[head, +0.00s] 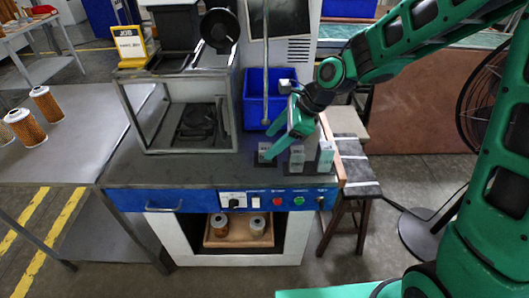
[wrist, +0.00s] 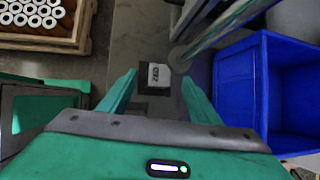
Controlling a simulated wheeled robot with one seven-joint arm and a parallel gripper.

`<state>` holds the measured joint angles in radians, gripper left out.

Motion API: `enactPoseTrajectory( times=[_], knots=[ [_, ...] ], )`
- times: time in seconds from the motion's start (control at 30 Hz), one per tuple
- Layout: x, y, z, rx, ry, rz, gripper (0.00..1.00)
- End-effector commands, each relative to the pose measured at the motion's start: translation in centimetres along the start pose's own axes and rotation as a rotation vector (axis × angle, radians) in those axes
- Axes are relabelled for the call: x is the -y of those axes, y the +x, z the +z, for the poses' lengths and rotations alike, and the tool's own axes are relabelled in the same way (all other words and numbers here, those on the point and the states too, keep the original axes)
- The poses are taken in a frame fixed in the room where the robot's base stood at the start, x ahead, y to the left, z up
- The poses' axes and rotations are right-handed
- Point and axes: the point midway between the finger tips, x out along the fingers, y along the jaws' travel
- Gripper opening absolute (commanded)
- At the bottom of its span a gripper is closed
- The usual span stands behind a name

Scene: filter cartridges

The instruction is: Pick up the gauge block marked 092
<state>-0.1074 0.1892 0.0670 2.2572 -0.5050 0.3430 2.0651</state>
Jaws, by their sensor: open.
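In the wrist view a pale grey block (wrist: 158,75) with a dark mark on its top stands between my fingertips, apart from both. The mark is turned and small; it looks like 092, but I cannot read it for certain. In the head view a block (head: 264,149) stands on the bench below my gripper (head: 274,139). My gripper is open and empty, with a finger on each side of the block in the wrist view. Two more grey blocks stand to the right, one (head: 296,157) and a taller-looking one (head: 325,155); their marks are unreadable.
A blue bin (head: 257,111) stands behind the blocks, and in the wrist view it is on the right (wrist: 262,85). A vertical post (head: 266,65) rises close to my gripper. An open-framed machine (head: 185,110) stands at the left. The bench front (head: 190,172) is clear.

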Motion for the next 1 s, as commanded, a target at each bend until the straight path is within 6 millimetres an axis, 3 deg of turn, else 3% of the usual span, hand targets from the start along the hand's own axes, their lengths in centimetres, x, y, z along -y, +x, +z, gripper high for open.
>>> enactPoseTrajectory(
  times=[0.3, 0.6, 0.63, 0.83, 0.87, 1.0],
  knots=[
    [-0.3, 4.1, -0.1, -0.001, 0.0, 0.002, 0.57],
    [-0.2, 4.6, -0.1, -0.001, 0.0, 0.0, 0.57],
    [-0.2, 4.6, -0.1, -0.001, 0.0, 0.0, 0.55],
    [-0.2, 4.6, -0.1, -0.001, 0.0, 0.0, 0.07],
    [-0.2, 4.6, -0.1, -0.001, 0.0, 0.0, 0.03],
    [-0.2, 4.6, 0.0, -0.001, 0.0, 0.0, 0.03]
  ],
)
